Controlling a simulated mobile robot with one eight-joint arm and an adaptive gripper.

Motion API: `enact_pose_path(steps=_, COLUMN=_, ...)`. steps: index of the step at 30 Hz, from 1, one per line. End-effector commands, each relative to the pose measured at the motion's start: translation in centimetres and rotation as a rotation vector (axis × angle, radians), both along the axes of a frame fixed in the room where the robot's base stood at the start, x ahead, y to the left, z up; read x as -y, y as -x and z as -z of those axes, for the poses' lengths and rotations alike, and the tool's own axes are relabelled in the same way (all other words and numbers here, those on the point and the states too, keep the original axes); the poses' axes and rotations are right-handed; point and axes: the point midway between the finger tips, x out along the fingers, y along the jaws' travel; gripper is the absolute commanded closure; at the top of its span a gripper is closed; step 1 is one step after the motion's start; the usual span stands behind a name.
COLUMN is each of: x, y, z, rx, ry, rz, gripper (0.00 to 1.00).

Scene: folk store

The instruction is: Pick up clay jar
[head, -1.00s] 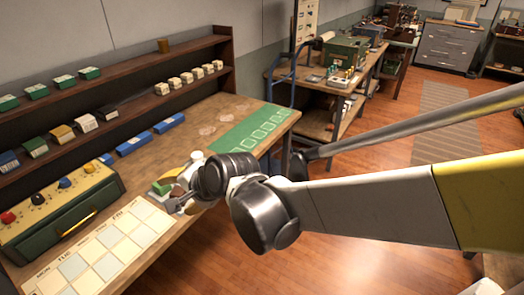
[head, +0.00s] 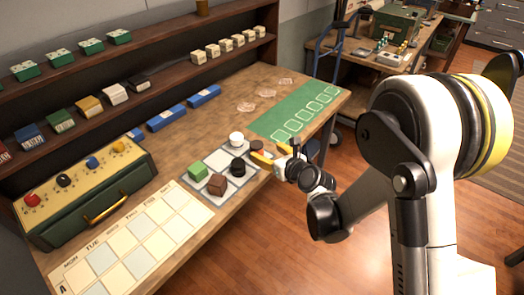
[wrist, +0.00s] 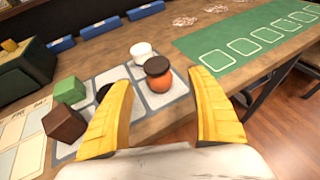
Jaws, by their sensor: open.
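The clay jar (wrist: 159,84) is a small round orange-brown pot with a dark brown lid, standing upright near the right edge of a pale grey grid mat (wrist: 109,76). In the head view only its dark lid (head: 257,144) shows clearly; my gripper hides much of its body. My gripper (head: 272,152) is beside the jar at the table's front edge, with yellow fingers. In the wrist view my gripper (wrist: 163,85) is open and empty, fingers spread on either side of the jar's line, the jar apart and ahead between the tips.
On the mat stand a white round piece (head: 236,139), a black round piece (head: 237,167), a green block (head: 198,172) and a brown block (head: 217,185). A green card mat (head: 296,112) lies to the right. A knobbed box (head: 85,185) is at left.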

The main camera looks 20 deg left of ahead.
Motion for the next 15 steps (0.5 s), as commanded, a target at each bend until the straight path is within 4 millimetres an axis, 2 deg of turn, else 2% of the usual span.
enact_pose_path(steps=11, x=-4.2, y=-3.1, z=1.5, rx=0.001, ry=0.002, rz=-0.002, gripper=0.32)
enact_pose_path(steps=15, x=-5.1, y=-4.2, z=2.0, rx=0.001, ry=0.001, rz=-0.001, gripper=0.32)
